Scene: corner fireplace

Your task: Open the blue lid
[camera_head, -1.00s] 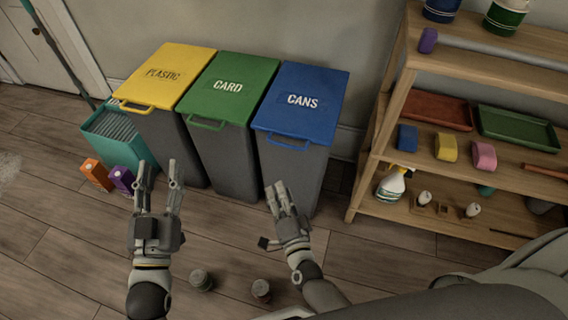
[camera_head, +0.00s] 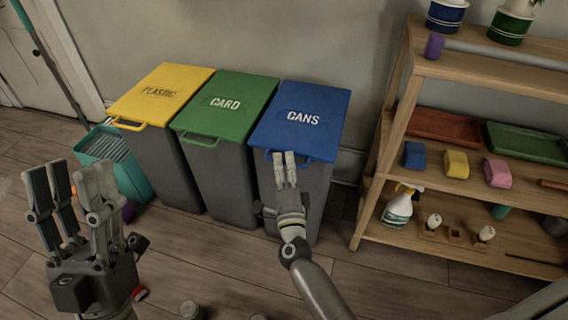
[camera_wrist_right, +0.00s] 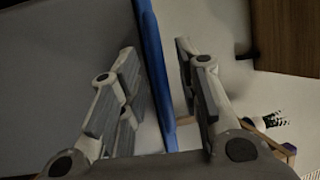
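The blue lid (camera_head: 306,108) marked CANS lies closed on a dark grey bin (camera_head: 308,193). It has a blue handle (camera_head: 318,159) at its front edge. My right gripper (camera_head: 284,160) is at the front of this bin, its fingertips overlapping the left part of the handle in the head view. In the right wrist view its fingers (camera_wrist_right: 160,88) are apart, with a blue strip of the lid or handle (camera_wrist_right: 153,70) showing between them. Contact cannot be told. My left gripper (camera_head: 72,182) is open and empty at the lower left, away from the blue lid.
A green CARD lid (camera_head: 228,106) and a yellow PLASTIC lid (camera_head: 160,96) sit closed on bins to the left. A teal basket (camera_head: 118,160) stands further left. A wooden shelf (camera_head: 393,140) with sponges and a spray bottle (camera_head: 398,208) stands close on the right.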

